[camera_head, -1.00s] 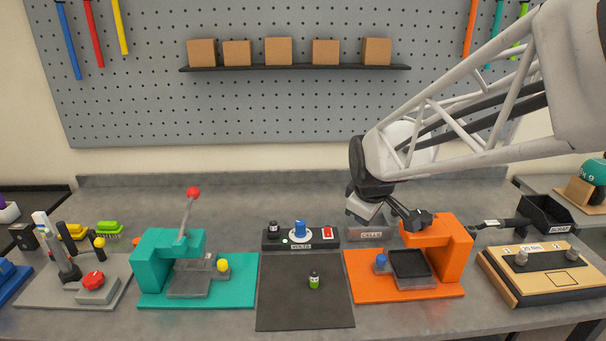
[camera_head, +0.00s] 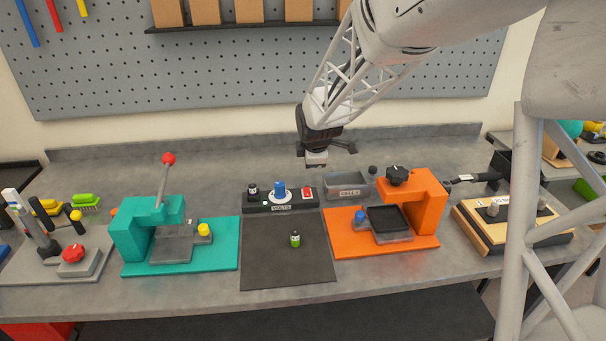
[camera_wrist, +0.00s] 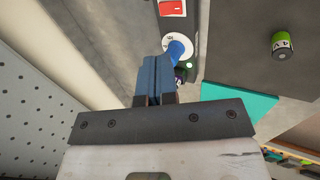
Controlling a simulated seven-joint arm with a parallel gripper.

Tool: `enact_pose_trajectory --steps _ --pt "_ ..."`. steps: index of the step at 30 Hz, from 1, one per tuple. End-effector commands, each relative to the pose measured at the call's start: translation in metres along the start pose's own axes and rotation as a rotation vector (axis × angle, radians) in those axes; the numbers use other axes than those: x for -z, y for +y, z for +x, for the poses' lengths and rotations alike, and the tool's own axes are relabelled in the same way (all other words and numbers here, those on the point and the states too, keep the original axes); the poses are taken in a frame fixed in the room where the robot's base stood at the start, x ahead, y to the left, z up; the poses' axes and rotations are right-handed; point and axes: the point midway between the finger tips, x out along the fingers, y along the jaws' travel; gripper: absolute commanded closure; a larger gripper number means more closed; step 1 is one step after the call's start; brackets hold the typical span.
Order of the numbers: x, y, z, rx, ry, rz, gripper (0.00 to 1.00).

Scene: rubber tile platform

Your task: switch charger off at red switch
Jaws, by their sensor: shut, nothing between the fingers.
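The charger (camera_head: 296,207) is a black strip at the back edge of a dark rubber mat. Its red rocker switch (camera_head: 307,193) is at its right end, and it also shows at the top of the wrist view (camera_wrist: 173,8). A blue knob (camera_head: 279,190) on a white dial sits in the middle, with a small green light (camera_head: 265,203) to its left. My gripper (camera_head: 316,160) is shut and empty, above and behind the red switch, apart from it. In the wrist view the shut blue-grey fingers (camera_wrist: 155,78) overlap the view near the blue knob.
A green-and-black battery (camera_head: 295,239) stands on the rubber mat (camera_head: 288,266). A teal press (camera_head: 147,232) stands left and an orange press (camera_head: 428,205) right. A grey bin (camera_head: 347,187) sits right of the charger. The counter behind the charger is clear.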

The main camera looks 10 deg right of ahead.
Motion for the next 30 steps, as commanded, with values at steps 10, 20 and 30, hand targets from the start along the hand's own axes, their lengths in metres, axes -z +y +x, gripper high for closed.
enact_pose_trajectory --steps 10,20,30 --pt "0.001 0.002 0.004 -0.003 0.001 -0.019 1.0" --pt "0.001 0.002 0.008 -0.003 0.001 -0.018 1.0" --pt "0.001 0.002 0.036 -0.001 0.001 -0.018 1.0"
